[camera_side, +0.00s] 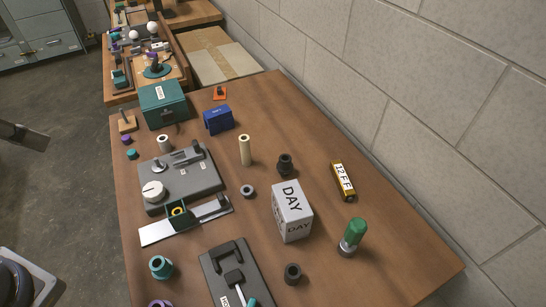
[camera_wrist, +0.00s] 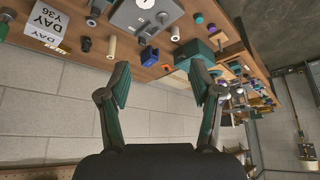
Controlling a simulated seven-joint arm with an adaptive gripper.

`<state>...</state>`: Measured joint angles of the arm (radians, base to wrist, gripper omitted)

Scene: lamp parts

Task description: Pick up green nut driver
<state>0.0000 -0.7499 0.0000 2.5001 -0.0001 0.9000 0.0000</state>
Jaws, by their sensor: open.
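The green nut driver (camera_side: 354,236) stands upright near the right front of the wooden table in the side view, with a rounded green handle on top and a grey lower end. It stands to the right of the white DAY cube (camera_side: 292,212). In the wrist view I cannot clearly make it out; a dark and green shape at the top left edge may be it. My gripper (camera_wrist: 160,72) is open and empty in the wrist view, its two fingers wide apart. It is away from the nut driver, with wall and table edge beyond the fingers.
A yellow-black box (camera_side: 343,181) lies behind the nut driver. A dark ring (camera_side: 293,273) and a dark socket (camera_side: 285,164) stand near the cube. A grey fixture (camera_side: 182,178) and a dark tool tray (camera_side: 236,275) fill the left side. The block wall (camera_side: 400,110) runs along the right.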

